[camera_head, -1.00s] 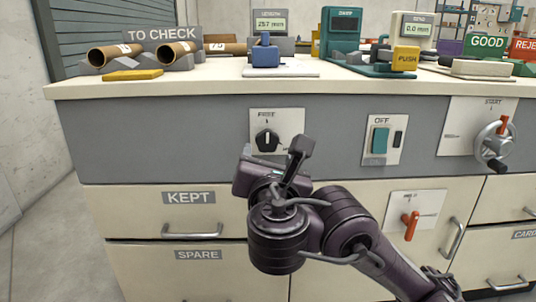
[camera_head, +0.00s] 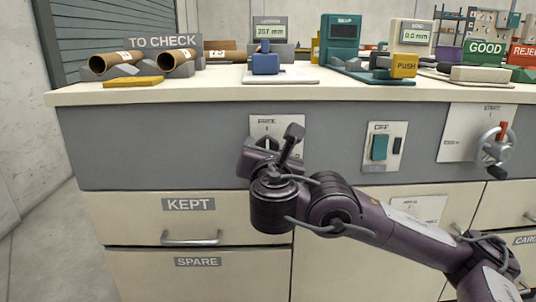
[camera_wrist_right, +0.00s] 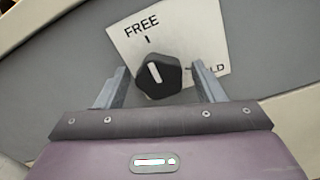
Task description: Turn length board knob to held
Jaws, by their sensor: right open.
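The length board knob (camera_wrist_right: 158,77) is a black dial with a white pointer line, on a white plate (camera_wrist_right: 195,40) on the grey cabinet front. In the right wrist view its line points up and slightly left, toward the FREE mark. A partly covered label ending in "LD" is to the right. My right gripper (camera_wrist_right: 160,84) is open, with one finger on each side of the knob; I cannot tell whether either touches it. In the head view my right gripper (camera_head: 276,150) covers most of the knob. My left gripper is not in view.
To the right on the cabinet front are an OFF switch plate (camera_head: 384,146) and a handwheel (camera_head: 491,148). Drawers labelled KEPT (camera_head: 189,205) and SPARE (camera_head: 198,262) are below. Tubes (camera_head: 115,62) and several devices stand on the bench top above.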

